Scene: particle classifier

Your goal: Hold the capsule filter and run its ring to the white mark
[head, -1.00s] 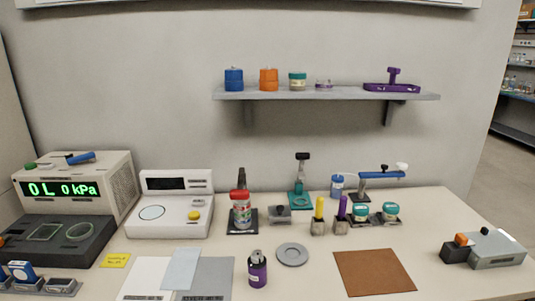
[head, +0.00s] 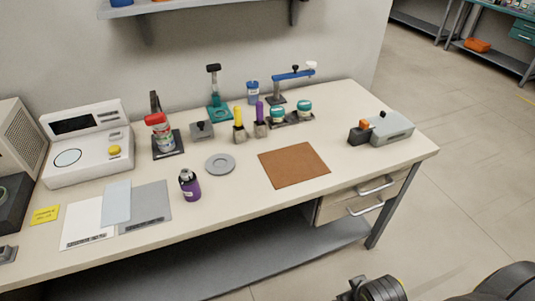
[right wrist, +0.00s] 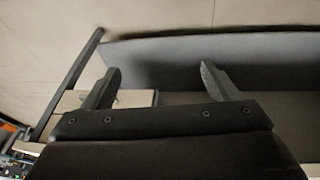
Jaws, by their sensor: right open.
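A purple canister with a dark collar and pale top (head: 190,185) stands upright near the table's front edge in the head view. It may be the capsule filter, but I cannot be sure. A ring or white mark on it is too small to tell. A red-capped bottle (head: 160,133) stands on a dark base behind it. My right gripper (right wrist: 161,70) is open and empty in the right wrist view. It is away from the tabletop things, with the under-table shelf and floor beyond its fingers. My left gripper is not in view.
The table (head: 240,197) has free room around the grey disc (head: 220,164) and brown mat (head: 294,165). A grey device (head: 392,129) stands at the right end. Drawers (head: 360,195) and a lower shelf (head: 230,262) lie under the top.

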